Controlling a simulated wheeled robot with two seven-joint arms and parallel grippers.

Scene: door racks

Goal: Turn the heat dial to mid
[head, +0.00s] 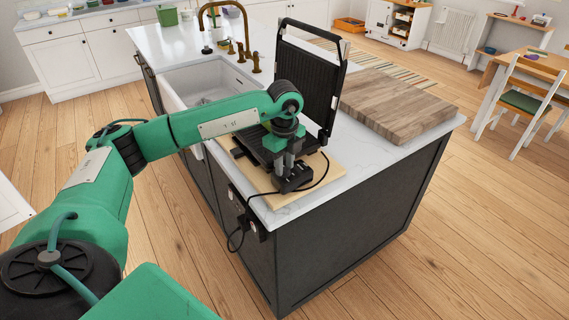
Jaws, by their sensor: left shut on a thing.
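An open black grill press (250,150) stands on a light wooden board (320,170) at the front corner of the island counter. Its ridged lid (309,80) is raised. My left arm reaches in over the counter. My left gripper (287,172) points down at the black control block (296,182) at the press's front right. It is shut on the heat dial there. The dial itself is hidden by the fingers, so its setting cannot be read. My right gripper is out of view.
A thick wooden chopping board (398,103) lies on the counter right of the press. A white sink (208,82) with a brass tap (240,30) is behind my arm. A black cord (240,225) hangs over the counter edge to a socket.

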